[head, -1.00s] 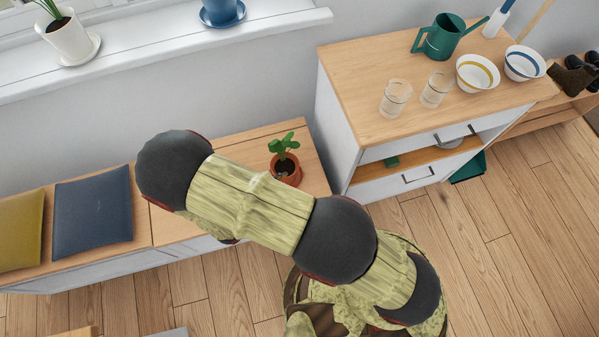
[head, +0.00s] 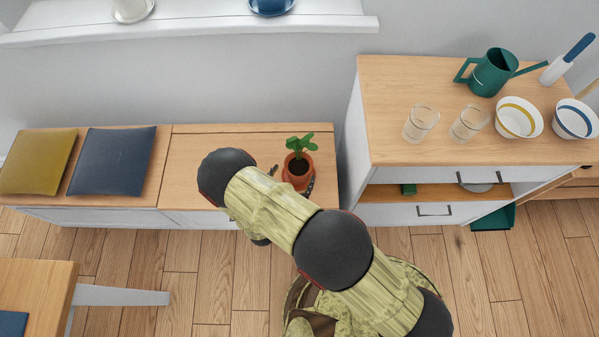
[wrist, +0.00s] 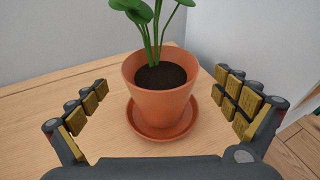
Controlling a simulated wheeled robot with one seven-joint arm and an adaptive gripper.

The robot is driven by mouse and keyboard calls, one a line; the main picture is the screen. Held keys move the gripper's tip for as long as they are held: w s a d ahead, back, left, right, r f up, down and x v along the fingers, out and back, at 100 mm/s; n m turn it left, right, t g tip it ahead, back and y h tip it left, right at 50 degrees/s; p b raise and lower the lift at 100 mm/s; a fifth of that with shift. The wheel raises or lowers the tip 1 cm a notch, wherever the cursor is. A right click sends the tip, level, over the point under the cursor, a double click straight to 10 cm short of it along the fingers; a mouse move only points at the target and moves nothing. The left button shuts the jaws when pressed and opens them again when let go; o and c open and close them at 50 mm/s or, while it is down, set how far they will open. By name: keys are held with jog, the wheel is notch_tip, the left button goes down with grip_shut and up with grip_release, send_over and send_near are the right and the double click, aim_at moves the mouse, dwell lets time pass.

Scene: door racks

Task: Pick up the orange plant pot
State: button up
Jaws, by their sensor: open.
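The orange plant pot (head: 297,178) stands upright on the right part of the low wooden bench, with a green plant in dark soil. In the wrist view the pot (wrist: 160,105) sits on an orange saucer (wrist: 143,130), between the two fingers but a little beyond them. My gripper (wrist: 170,92) is open, with one finger on each side of the pot and a gap on both sides. In the head view my gripper (head: 292,180) is partly hidden by my arm, with fingertips showing on either side of the pot.
The bench (head: 215,155) carries a blue cushion (head: 112,160) and a yellow cushion (head: 38,160) at left. A taller cabinet (head: 390,85) with glasses, bowls and a green watering can stands close on the right. A wall and windowsill (head: 200,24) are behind.

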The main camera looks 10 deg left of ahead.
aim_at(302, 159)
jog(key=b+x, duration=0.1)
jog(key=x, duration=0.2)
jog(key=shift+w+d+f+b, duration=0.1)
jog(key=shift+w+f+b, duration=0.2)
jog(key=shift+w+b, duration=0.1)
jog(key=shift+w, duration=0.55)
jog(key=shift+c, duration=0.2)
jog(key=c, duration=2.1)
